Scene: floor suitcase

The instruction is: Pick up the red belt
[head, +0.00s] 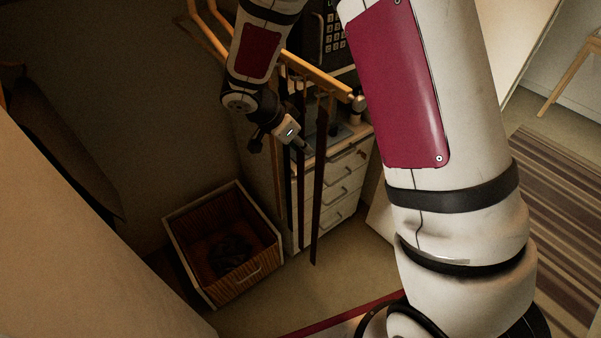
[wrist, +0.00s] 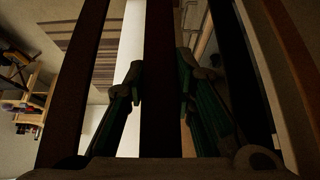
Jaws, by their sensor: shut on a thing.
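Several long dark belts hang from a wooden rack, and dim light makes their colours hard to tell apart. In the wrist view a dark reddish-brown belt (wrist: 161,110) runs down the middle, between the two fingers of my gripper (wrist: 161,82). The fingers are closed against its two edges. In the head view my gripper (head: 298,143) is at the hanging belts, just below the rack. One long belt (head: 318,190) hangs there in front of the drawers. Which belt the fingers hold is hidden in the head view.
Other straps hang close on both sides, a reddish one (wrist: 75,80) at left and a dark one (wrist: 238,60) at right. The wooden rack (head: 325,82) is just above. A white drawer unit (head: 345,180) stands behind. An open wooden box (head: 250,277) sits on the floor.

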